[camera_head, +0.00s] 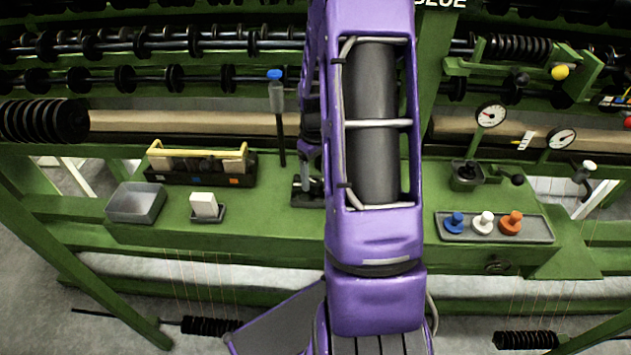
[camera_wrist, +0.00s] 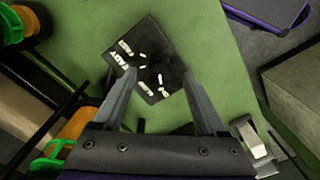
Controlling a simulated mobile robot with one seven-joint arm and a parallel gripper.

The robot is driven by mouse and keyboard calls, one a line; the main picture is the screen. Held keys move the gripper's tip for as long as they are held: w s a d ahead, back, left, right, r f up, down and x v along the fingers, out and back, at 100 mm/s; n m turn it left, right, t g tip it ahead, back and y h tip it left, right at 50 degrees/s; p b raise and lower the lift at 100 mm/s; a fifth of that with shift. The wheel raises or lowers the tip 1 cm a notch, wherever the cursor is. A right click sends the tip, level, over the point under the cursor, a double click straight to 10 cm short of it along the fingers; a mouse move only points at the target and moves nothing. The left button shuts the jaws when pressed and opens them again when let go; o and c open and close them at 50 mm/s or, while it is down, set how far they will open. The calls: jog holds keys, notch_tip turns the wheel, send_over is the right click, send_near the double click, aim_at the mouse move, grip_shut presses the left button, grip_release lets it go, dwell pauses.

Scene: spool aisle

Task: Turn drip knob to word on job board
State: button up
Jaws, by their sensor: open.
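A black square dial plate (camera_wrist: 152,48) with white marks and small white words lies on the green machine bed in the wrist view; I cannot read the words surely. Any knob at its middle is dark on dark and hard to make out. My gripper (camera_wrist: 158,75) is open, with its two fingers apart over the plate and nothing seen between them. In the head view my arm hides most of the gripper, and a dark plate (camera_head: 300,201) shows partly beside it. A sign with large white letters (camera_head: 441,3) is cut off at the top; its word is not fully readable.
A blue-capped upright post (camera_head: 276,95) stands left of my arm. Further left are a yellow-handled box (camera_head: 197,180), a grey tray (camera_head: 136,203) and a white block (camera_head: 204,205). Blue, white and orange knobs sit on a tray (camera_head: 542,234) at right, below gauges (camera_head: 491,115).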

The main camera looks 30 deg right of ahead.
aim_at(315, 183)
jog(key=shift+f, duration=1.15)
grip_shut()
